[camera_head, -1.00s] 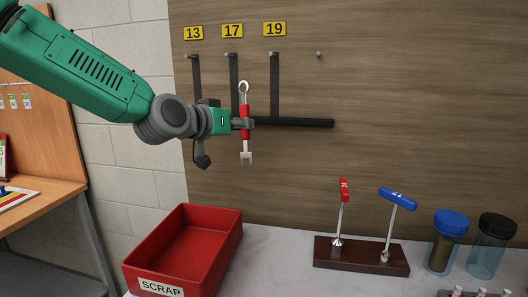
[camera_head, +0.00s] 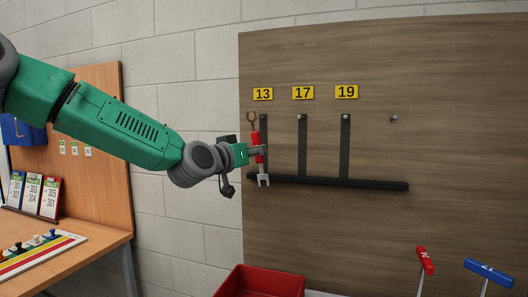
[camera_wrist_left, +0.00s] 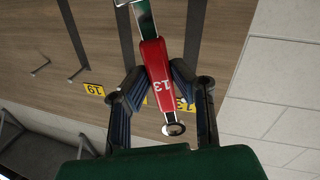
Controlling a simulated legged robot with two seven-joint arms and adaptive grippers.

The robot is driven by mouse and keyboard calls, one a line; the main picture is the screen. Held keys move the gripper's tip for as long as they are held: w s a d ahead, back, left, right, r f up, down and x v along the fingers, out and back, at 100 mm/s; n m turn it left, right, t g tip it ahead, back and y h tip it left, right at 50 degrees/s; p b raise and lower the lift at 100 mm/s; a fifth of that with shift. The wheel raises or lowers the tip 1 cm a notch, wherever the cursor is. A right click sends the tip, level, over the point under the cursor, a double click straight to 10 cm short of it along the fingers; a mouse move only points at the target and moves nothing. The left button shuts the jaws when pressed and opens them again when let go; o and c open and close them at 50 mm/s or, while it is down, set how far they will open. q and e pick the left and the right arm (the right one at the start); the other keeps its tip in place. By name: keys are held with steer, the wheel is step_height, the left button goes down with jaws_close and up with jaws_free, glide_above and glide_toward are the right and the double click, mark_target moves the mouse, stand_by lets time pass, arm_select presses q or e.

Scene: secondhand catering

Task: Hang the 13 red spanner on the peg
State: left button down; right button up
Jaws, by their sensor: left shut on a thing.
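The red spanner (camera_head: 257,138), marked 13 in the left wrist view (camera_wrist_left: 158,72), hangs upright in my left gripper (camera_head: 256,151). The gripper is shut on its red handle. The spanner's ring end is up and its open jaw is down. In the head view the ring appears at peg height, just left of the peg (camera_head: 263,116) under the yellow 13 label (camera_head: 262,94). I cannot tell the depth gap between ring and peg; the ring does not look to be around it. In the wrist view the ring points toward the bottom. My right gripper is not in view.
More pegs stand right, under labels 17 (camera_head: 303,93) and 19 (camera_head: 346,91), plus an unlabelled one (camera_head: 393,118). A black rail (camera_head: 350,184) crosses below the dark strips. A red bin (camera_head: 262,281) and red- and blue-handled tools (camera_head: 425,260) are lower down. A wooden desk (camera_head: 100,242) stands left.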

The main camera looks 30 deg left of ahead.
arm_select(q)
steer(key=w+a, duration=0.1)
steer(key=w, duration=0.1)
steer(key=w+a, duration=0.1)
steer(key=w, duration=0.1)
steer(key=w+a+f, duration=0.1)
steer(key=w, duration=0.1)
steer(key=shift+w+a, duration=0.4)
steer(key=shift+w+d, duration=0.7)
steer(key=shift+d, duration=0.4)
steer(key=shift+w+a+f, duration=0.1)
steer(key=shift+a+f, duration=0.05)
steer(key=shift+a, duration=0.6)
steer(key=shift+d, duration=0.3)
steer(key=c, duration=1.3)
jaws_free()
steer(key=shift+d, duration=0.15)
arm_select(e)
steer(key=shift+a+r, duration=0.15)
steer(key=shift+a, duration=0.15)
